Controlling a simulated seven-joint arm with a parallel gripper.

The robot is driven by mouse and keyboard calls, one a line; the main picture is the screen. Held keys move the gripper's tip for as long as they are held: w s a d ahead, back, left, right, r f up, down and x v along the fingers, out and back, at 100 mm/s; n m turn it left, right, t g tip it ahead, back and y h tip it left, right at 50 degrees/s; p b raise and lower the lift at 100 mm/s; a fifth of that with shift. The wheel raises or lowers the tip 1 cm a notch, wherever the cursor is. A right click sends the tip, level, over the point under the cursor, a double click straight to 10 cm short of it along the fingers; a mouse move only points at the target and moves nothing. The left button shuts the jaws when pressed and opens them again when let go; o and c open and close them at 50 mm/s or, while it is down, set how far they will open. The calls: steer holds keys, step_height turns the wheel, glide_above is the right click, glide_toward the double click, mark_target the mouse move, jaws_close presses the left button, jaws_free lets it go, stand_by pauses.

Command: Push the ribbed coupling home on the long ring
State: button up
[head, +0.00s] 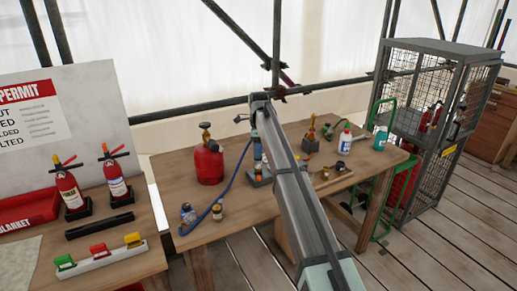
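My arm reaches from the bottom right across the wooden bench, and its far end hangs down near the bench middle. I cannot pick out the ribbed coupling or the long ring for certain; the area around the gripper is small and partly covered.
A wire cage (408,120) stands right. A left table holds two extinguishers (69,190).

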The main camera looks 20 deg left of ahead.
steer(key=o, duration=0.4)
step_height(320, 180, up, 14)
steer(key=shift+f, duration=0.1)
stand_by(0.6)
steer(key=shift+d, duration=0.1)
